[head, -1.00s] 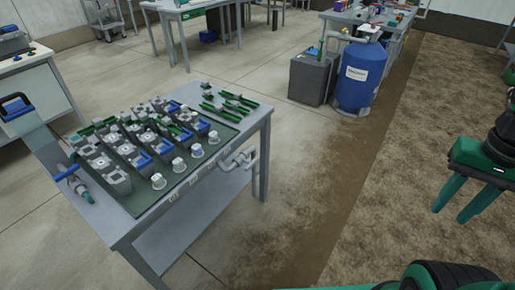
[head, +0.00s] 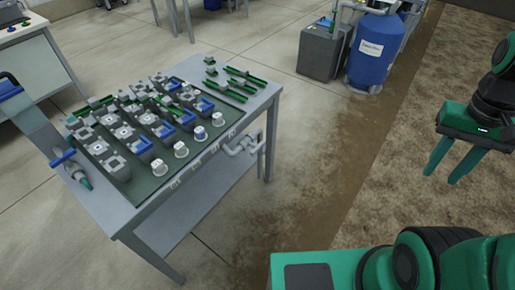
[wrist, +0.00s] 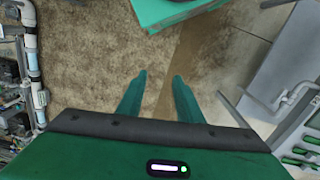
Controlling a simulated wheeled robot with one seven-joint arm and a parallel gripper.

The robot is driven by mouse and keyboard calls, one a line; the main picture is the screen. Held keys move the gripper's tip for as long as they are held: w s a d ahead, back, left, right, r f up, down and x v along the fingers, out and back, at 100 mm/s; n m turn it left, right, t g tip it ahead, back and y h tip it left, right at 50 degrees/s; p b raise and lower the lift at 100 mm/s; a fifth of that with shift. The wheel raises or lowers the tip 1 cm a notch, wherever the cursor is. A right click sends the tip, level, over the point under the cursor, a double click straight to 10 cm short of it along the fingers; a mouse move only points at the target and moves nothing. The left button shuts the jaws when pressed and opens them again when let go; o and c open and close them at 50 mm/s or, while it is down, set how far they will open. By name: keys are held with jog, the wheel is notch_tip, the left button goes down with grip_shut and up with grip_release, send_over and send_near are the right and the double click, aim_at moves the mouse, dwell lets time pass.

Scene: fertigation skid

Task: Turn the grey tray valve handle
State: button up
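A grey valve with pipe and handle (head: 243,146) is mounted on the right side of the grey table (head: 130,222), below the tray of parts; which piece is the handle is hard to tell at this size. Light grey pipework beside the table also shows in the wrist view (wrist: 288,97), at the right. My gripper (head: 442,175) hangs at the right of the head view, well apart from the valve, over brown ground. Its two green fingers are spread with nothing between them, as the wrist view also shows (wrist: 160,76).
The dark green tray (head: 152,196) on the table holds several grey and blue units, white knobs and green strips. A blue tank (head: 372,50) and a grey box (head: 321,52) stand behind. The floor between table and gripper is clear.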

jog(key=w+a+f+n+t+h, duration=0.1)
jog(key=w+a+f+n+h, duration=0.3)
jog(key=w+a+f, duration=0.55)
jog(key=w+a+f+n+t+h, duration=0.1)
jog(key=w+a+f+n+h, duration=0.3)
jog(key=w+f, duration=0.55)
jog(key=n+t+y, duration=0.4)
jog(key=n+t, duration=0.9)
jog(key=t, duration=0.3)
send_near(256, 152)
jog(key=x, duration=1.2)
jog(key=shift+w+d+f, duration=0.1)
jog(key=shift+h, duration=0.3)
